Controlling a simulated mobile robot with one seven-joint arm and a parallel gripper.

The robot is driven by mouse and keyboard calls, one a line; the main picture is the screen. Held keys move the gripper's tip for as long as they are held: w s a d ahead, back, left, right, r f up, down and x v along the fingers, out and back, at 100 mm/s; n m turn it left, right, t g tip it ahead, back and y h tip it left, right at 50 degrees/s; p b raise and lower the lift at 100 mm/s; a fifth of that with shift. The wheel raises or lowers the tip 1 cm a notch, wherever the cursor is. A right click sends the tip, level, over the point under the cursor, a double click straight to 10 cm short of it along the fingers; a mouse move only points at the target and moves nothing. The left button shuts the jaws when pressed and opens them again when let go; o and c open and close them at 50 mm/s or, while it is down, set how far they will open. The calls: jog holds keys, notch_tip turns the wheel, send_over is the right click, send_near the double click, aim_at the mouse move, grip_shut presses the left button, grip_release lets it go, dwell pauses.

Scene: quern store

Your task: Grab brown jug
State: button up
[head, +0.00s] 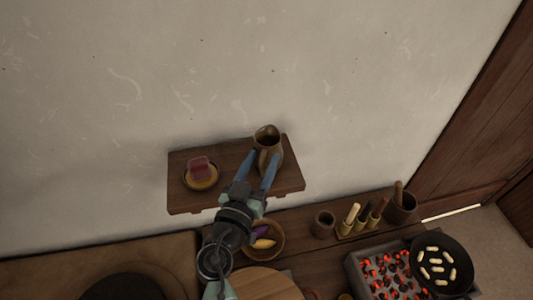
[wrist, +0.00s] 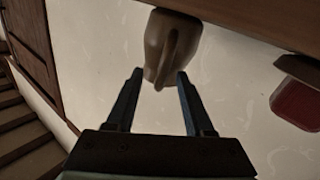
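The brown jug (head: 267,136) stands upright at the right part of a wooden wall shelf (head: 228,172). In the wrist view the jug (wrist: 172,42) appears upside down, with its handle facing my gripper. My gripper (head: 264,157) reaches up to the shelf from the front. Its two blue fingers are spread, with the jug's near side and handle at the gap between their tips. The wrist view shows clear space between the gripper fingers (wrist: 159,73) and no firm hold. Whether a fingertip touches the jug, I cannot tell.
Below are a bowl of vegetables (head: 265,240), a small cup (head: 324,223), a utensil rack (head: 360,222), glowing coals (head: 385,272) and a black pan (head: 442,264).

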grip_shut()
dwell(1.3)
